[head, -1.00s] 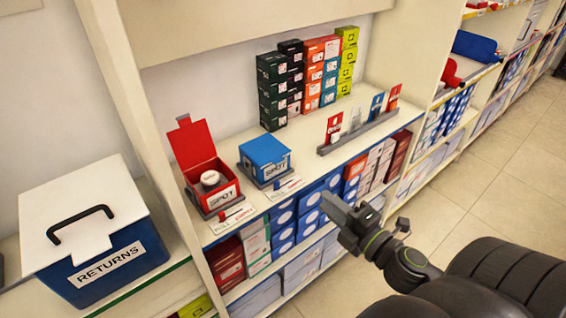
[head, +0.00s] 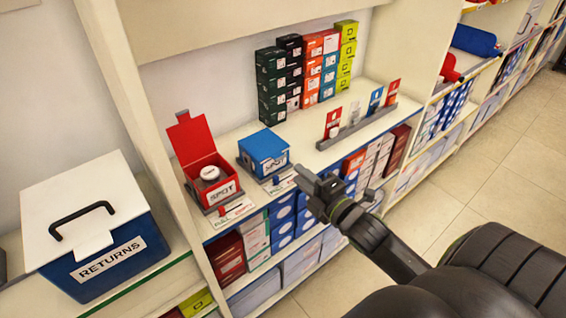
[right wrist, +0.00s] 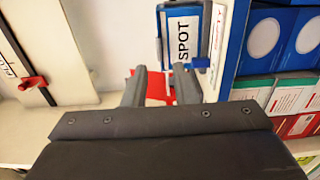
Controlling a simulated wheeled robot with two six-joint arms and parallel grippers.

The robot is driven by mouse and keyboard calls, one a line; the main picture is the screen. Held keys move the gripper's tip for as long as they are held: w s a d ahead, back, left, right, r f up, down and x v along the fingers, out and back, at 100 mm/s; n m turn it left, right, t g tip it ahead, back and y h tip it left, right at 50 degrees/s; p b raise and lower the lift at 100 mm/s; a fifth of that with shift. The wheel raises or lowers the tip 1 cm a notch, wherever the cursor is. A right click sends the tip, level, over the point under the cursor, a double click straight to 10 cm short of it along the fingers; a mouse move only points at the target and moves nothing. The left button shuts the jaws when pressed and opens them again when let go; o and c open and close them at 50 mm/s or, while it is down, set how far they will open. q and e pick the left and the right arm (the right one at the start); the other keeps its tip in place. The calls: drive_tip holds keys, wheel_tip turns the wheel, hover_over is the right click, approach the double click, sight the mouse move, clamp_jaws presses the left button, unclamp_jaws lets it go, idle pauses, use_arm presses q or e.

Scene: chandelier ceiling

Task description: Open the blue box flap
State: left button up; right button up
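The blue box (head: 263,150) stands on the shelf with its top flap down, on a grey base with a SPOT label on its front. A small blue tab (right wrist: 198,63) shows by its label in the right wrist view, where the box (right wrist: 180,22) is at top centre. My right gripper (head: 304,176) is in front of the shelf, to the right of and below the box, apart from it. In the right wrist view its two fingers (right wrist: 161,84) are spread with a gap and hold nothing. My left gripper is out of view.
A red box (head: 205,172) with its lid raised and a round white item inside stands left of the blue box. Stacked boxes (head: 305,70) are behind. A grey card rack (head: 355,132) is to the right. A RETURNS bin (head: 105,255) is at far left.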

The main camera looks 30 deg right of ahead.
approach(267, 146)
drive_tip(key=w, duration=0.3)
drive_tip(key=shift+a, duration=0.25)
drive_tip(key=shift+c, duration=0.4)
clamp_jaws()
